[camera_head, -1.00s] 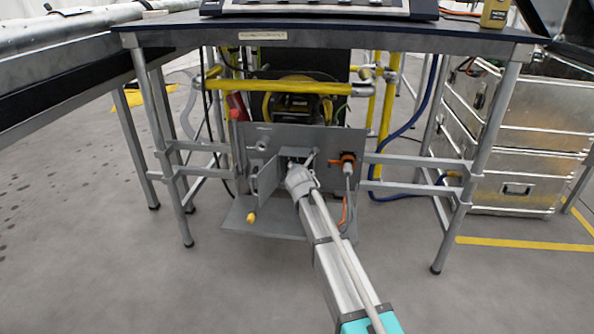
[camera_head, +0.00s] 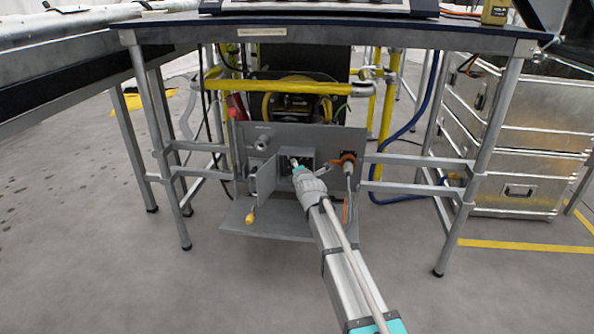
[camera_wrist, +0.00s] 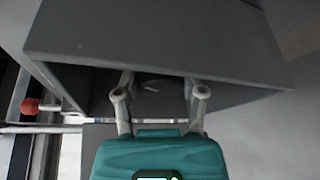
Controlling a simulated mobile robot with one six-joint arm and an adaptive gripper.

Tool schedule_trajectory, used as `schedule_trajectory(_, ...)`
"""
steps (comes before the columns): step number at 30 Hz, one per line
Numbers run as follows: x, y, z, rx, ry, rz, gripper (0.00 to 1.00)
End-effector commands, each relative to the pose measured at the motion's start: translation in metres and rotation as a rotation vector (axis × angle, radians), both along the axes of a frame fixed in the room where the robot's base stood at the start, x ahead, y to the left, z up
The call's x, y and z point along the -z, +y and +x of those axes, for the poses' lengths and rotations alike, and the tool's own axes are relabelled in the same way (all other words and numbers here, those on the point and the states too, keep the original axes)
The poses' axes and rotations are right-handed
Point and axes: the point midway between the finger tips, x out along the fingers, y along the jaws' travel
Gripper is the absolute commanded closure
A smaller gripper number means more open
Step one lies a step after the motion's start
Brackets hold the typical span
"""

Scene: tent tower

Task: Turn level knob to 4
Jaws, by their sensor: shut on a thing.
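A grey panel box (camera_head: 325,141) stands under the table, with a small door (camera_head: 266,172) swung open beside a square opening. My gripper (camera_head: 296,163) reaches into this opening from the front. In the wrist view, the two fingers of my gripper (camera_wrist: 160,84) extend under the grey box edge (camera_wrist: 155,40), spaced apart. A dark round shape, which looks like the level knob (camera_wrist: 158,86), lies between them in shadow. My gripper is shut on it. The fingertips are partly hidden, and no dial numbers or pointer can be read.
An orange connector (camera_head: 348,157) with a hanging cable sits right of the opening. A small round fitting (camera_head: 262,144) is at the panel's upper left. A yellow plug (camera_head: 250,217) lies on the base plate. Table legs (camera_head: 497,140) and metal cases (camera_head: 520,160) stand right.

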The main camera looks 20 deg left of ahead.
Motion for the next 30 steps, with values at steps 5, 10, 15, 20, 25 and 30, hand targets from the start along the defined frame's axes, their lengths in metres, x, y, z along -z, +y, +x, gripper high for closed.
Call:
schedule_trajectory(5,-0.0003,-0.0005,0.0010,0.001,0.003,0.015,0.94)
schedule_trajectory(10,-0.0005,-0.0003,0.0010,0.001,0.003,0.016,0.94)
schedule_trajectory(15,-0.0007,-0.0001,0.0011,0.001,0.002,0.016,0.43)
schedule_trajectory(20,-0.0006,0.0001,0.0007,0.000,0.003,0.015,0.13)
schedule_trajectory(25,-0.0005,0.0004,0.0002,0.000,0.002,0.015,0.12)
schedule_trajectory(30,-0.0004,0.0005,0.0000,0.000,0.002,0.015,0.12)
